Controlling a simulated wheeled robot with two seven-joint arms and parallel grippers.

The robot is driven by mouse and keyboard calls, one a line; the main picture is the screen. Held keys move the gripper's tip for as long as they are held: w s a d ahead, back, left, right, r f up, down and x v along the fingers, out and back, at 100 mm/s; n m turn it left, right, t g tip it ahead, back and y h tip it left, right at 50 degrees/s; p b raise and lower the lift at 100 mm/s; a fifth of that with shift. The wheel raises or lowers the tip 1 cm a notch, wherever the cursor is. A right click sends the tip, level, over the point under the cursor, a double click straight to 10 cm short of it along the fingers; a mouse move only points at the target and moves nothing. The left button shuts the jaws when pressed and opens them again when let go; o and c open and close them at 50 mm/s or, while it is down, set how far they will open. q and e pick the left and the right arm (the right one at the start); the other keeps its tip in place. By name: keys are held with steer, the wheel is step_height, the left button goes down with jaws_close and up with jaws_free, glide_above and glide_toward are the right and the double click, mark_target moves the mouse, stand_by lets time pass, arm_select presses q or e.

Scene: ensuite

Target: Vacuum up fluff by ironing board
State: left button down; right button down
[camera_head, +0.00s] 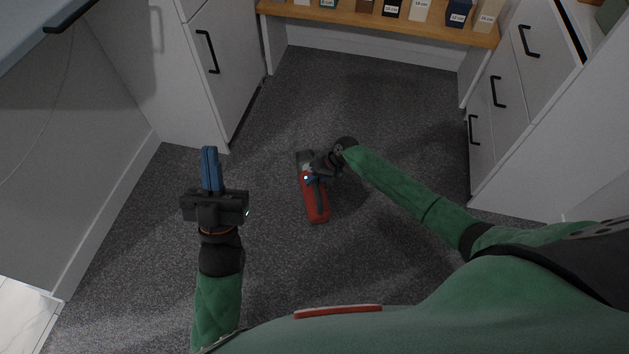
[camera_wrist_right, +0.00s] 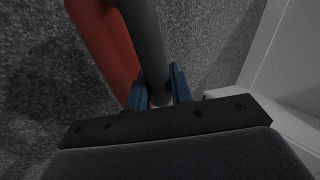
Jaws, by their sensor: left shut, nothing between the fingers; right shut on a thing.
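A red and dark grey handheld vacuum (camera_head: 315,204) is low over the carpet in the middle of the head view. Its nozzle end points up the picture, and I cannot tell whether it touches the floor. My right gripper (camera_head: 318,178) is shut on its dark handle. In the right wrist view the blue fingers (camera_wrist_right: 160,88) sit on both sides of the grey handle, next to the vacuum's red body (camera_wrist_right: 105,45). My left gripper (camera_head: 210,168) is shut and empty above the carpet, left of the vacuum. I can make out no fluff or ironing board.
Dark grey carpet (camera_head: 270,260) is open around the vacuum. White cabinets stand at the left (camera_head: 215,65) and right (camera_head: 515,90), with black handles. A wooden shelf (camera_head: 380,22) with several labelled boxes spans the back. A pale tiled floor (camera_head: 22,318) shows at lower left.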

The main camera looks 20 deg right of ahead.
steer(key=shift+r, duration=0.25)
steer(key=shift+r+p, duration=0.25)
steer(key=shift+p, duration=0.1)
steer(key=shift+r, duration=0.1)
arm_select(q)
steer(key=w+d+f+g+y, duration=0.1)
steer(key=w+f+g, duration=0.3)
steer(key=f, duration=0.7)
steer(key=shift+w+d, duration=0.15)
steer(key=shift+d, duration=0.25)
